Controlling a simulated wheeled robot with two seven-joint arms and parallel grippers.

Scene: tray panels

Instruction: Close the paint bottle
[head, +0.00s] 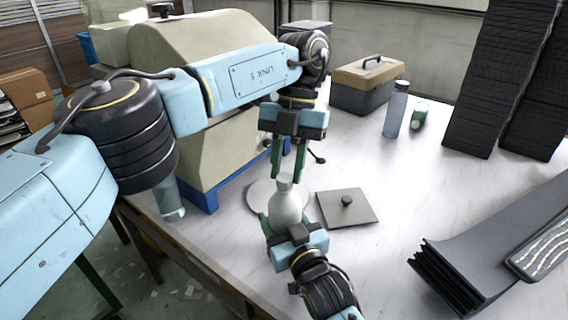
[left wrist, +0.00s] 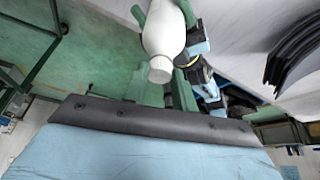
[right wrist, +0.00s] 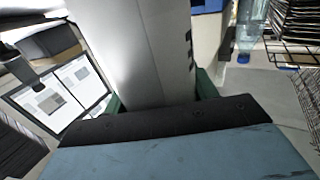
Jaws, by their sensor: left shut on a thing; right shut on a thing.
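The white paint bottle (head: 287,206) stands upright above the near part of the table in the head view. My right gripper (head: 288,220) is shut around its body from the front. The bottle fills the middle of the right wrist view (right wrist: 150,55), between the green fingers. A small pale cap (head: 284,180) is at the bottle's neck. My left gripper (head: 283,170) points down from above, its fingers closed at the cap. In the left wrist view the bottle (left wrist: 164,30) and its cap end (left wrist: 160,70) show. How far the cap is seated cannot be told.
A round pale plate (head: 260,196) and a square grey lid with a knob (head: 347,208) lie beside the bottle. A toolbox (head: 367,88), a grey bottle (head: 396,112) and a green item (head: 419,116) stand farther back. Dark panels (head: 470,250) occupy the right. Bare table lies between.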

